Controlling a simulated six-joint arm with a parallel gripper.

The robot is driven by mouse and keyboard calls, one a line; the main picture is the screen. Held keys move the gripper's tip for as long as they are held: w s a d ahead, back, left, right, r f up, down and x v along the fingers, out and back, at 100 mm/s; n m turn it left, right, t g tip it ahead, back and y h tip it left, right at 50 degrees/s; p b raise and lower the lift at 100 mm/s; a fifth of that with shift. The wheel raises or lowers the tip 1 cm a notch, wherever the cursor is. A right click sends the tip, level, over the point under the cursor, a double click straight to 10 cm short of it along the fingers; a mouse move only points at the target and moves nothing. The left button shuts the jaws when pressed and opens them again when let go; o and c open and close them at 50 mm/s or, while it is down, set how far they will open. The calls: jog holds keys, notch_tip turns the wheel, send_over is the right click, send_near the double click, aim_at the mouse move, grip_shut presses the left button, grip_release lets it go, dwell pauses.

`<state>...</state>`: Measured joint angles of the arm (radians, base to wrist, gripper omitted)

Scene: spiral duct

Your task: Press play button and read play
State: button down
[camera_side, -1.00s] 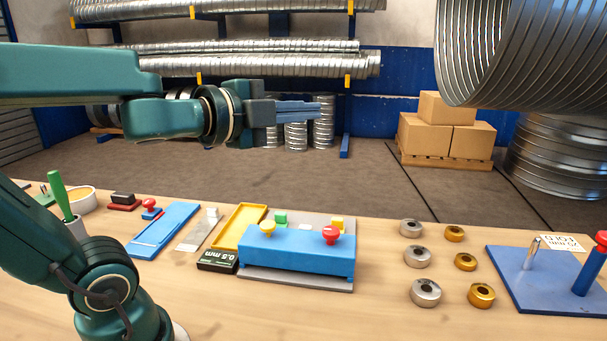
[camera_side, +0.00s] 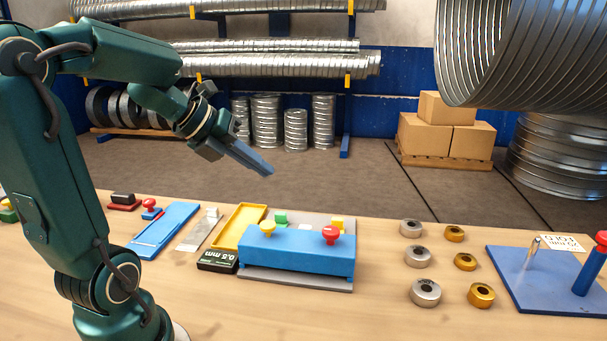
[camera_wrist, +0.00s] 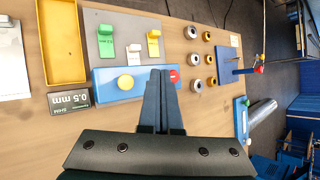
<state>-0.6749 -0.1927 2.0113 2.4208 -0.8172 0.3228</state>
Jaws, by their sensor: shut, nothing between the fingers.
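A blue block (camera_side: 297,253) stands on the bench with a yellow knob (camera_side: 267,228) and a red knob (camera_side: 330,234) on top. In the wrist view the yellow knob (camera_wrist: 126,82) is left of my fingertips and the red knob (camera_wrist: 174,76) is just to their right. No writing naming a play button is legible. Behind the block, a grey plate (camera_side: 300,217) carries a green tab (camera_side: 280,217) and a yellow tab (camera_side: 337,223). My gripper (camera_side: 268,170) is shut and empty, tilted down in the air above the block, touching nothing.
A black "0.5 mm" block (camera_side: 218,261) and a yellow tray (camera_side: 238,232) stand left of the blue block. Several silver and brass rings (camera_side: 425,292) lie to the right, before a blue base with posts (camera_side: 545,278). The air around my gripper is clear.

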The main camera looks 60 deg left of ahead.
dwell(0.3)
send_near(272, 224)
jog(key=shift+w+d+f, duration=0.1)
jog(key=shift+w+f, duration=0.35)
jog(key=shift+w, duration=0.4)
jog(key=shift+w+a+f, duration=0.1)
jog(key=shift+w+f, duration=0.35)
jog(key=shift+w, duration=0.45)
jog(key=shift+w+d+f, duration=0.1)
jog(key=shift+w+f, duration=0.35)
jog(key=shift+w, duration=0.4)
jog(key=shift+f, duration=0.15)
jog(key=shift+f, duration=0.25)
jog(key=shift+f, duration=0.8)
dwell(0.8)
dwell(0.3)
jog(key=shift+r, duration=1.25)
jog(key=shift+r, duration=2.5)
